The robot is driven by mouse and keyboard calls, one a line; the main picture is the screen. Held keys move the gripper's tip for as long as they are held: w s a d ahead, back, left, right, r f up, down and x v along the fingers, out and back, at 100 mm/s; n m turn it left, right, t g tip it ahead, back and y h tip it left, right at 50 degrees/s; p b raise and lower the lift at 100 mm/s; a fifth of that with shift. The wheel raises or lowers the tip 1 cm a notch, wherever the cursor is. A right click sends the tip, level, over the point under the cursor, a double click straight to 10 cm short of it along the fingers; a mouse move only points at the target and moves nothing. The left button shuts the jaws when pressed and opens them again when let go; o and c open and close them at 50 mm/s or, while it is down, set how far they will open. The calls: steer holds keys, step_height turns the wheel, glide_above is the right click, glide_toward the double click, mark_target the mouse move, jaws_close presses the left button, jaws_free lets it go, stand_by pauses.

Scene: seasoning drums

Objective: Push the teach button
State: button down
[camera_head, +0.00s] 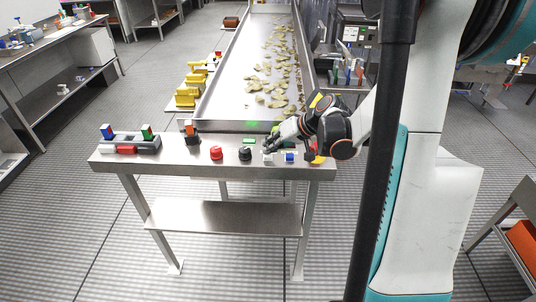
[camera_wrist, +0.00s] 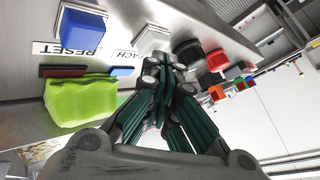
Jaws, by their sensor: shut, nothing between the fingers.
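The white button (camera_wrist: 151,37) stands on the metal panel in the wrist view, beside a partly hidden label (camera_wrist: 124,53) ending in "ACH". The same white button (camera_head: 267,157) is small in the head view, between a black knob and a blue button. My gripper (camera_wrist: 160,62) is shut and empty, its fingertips close to the white button and overlapping its edge in the picture. I cannot tell whether they touch it. In the head view my gripper (camera_head: 268,146) reaches in from the right, over the panel near the button.
The blue button (camera_wrist: 82,27) with the RESET label (camera_wrist: 75,49) is on one side. The black knob (camera_wrist: 188,51) and red button (camera_wrist: 217,60) are on the other. A bright green piece (camera_wrist: 80,100) lies close to my gripper. A conveyor (camera_head: 236,90) with chips lies behind.

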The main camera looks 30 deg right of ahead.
steer(key=shift+r+p, duration=0.3)
steer(key=shift+r, duration=0.35)
steer(key=shift+r+p, duration=1.8)
steer(key=shift+r, duration=0.75)
steer(key=shift+f, duration=0.1)
